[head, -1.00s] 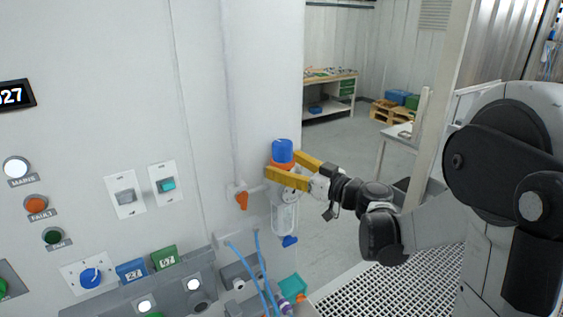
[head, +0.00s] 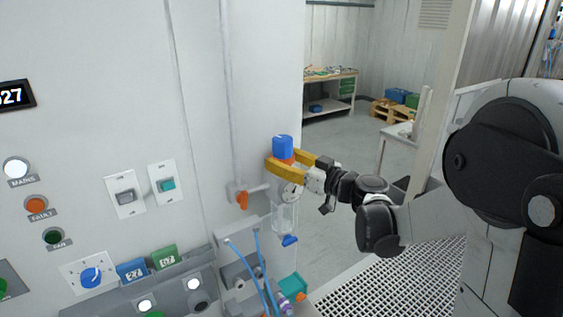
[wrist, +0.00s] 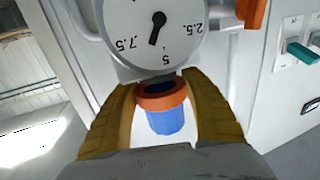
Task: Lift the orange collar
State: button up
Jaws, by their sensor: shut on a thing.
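The orange collar (wrist: 162,95) is a short ring around a blue cap (wrist: 166,121), between my gripper's two yellow fingers (wrist: 161,86) in the wrist view. My gripper (head: 282,159) is shut on the collar, one finger on each side. In the head view the blue cap (head: 282,146) stands above the fingers, and a sliver of the orange collar (head: 287,157) shows. A white dial gauge (head: 291,192) sits just below the fingers; its face (wrist: 155,35) also shows close up in the wrist view. I cannot tell whether the collar still touches the part below it.
A clear vessel (head: 285,217) hangs under the gauge, with a blue handle (head: 290,240) at its foot. Blue hoses (head: 264,271) run below.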

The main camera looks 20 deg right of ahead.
jog(key=o, duration=1.4)
jog(key=shift+w+r, duration=0.1)
jog(key=shift+r, duration=0.1)
jog(key=shift+o, duration=0.2)
jog(key=shift+s, duration=0.2)
jog(key=shift+d, duration=0.1)
jog(key=v, duration=1.1)
jog(key=shift+s, duration=0.4)
jog(key=shift+d, duration=0.1)
